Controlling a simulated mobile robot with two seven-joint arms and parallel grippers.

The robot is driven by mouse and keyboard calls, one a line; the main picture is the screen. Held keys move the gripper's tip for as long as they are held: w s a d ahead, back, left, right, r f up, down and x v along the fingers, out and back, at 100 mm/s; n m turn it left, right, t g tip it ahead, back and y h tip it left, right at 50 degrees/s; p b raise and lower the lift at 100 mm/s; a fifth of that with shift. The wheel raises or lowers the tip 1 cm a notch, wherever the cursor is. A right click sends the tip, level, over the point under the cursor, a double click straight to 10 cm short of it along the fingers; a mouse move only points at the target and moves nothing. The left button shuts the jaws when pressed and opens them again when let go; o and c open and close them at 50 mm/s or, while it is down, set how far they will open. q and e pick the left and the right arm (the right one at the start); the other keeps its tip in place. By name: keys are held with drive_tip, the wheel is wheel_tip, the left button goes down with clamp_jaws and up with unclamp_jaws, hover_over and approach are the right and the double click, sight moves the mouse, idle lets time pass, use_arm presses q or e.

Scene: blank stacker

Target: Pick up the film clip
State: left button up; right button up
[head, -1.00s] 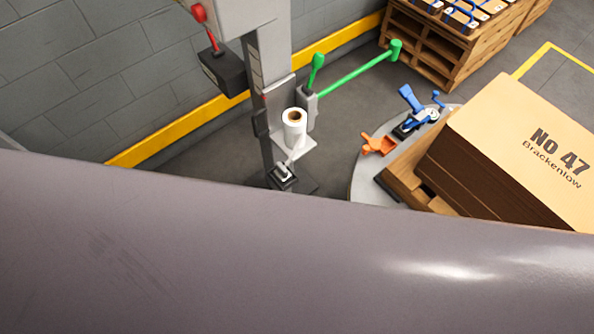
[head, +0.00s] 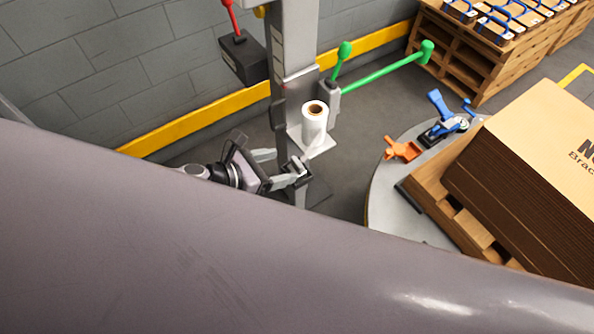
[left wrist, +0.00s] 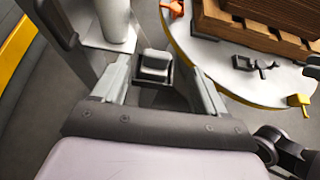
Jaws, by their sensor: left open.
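A small grey block in a black holder, which I take to be the film clip (left wrist: 154,66), sits below the white film roll (head: 314,124) at the mast. In the left wrist view it lies between the tips of my left gripper (left wrist: 157,78), which is open. The fingers stand on either side of it; I cannot tell whether they touch it. In the head view my left gripper (head: 285,170) reaches in from the left, and its fingers partly hide the clip. My right gripper is not in view.
The grey mast (head: 293,50) stands just behind the clip. A round turntable (head: 385,190) to the right carries a pallet with a cardboard stack (head: 550,150), an orange part (head: 402,150) and a blue tool (head: 440,118). A green bar (head: 385,70) sticks out from the mast.

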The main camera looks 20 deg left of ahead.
sight(295, 163)
use_arm(q)
drive_tip(key=shift+a+f+b+x, duration=0.1)
drive_tip(key=shift+b+x, duration=0.2)
drive_tip(key=shift+x, duration=1.45)
drive_tip(key=shift+a+f+b+x, duration=0.1)
drive_tip(key=shift+b+x, duration=0.15)
drive_tip(key=shift+x, duration=1.5)
drive_tip(key=c, duration=1.1)
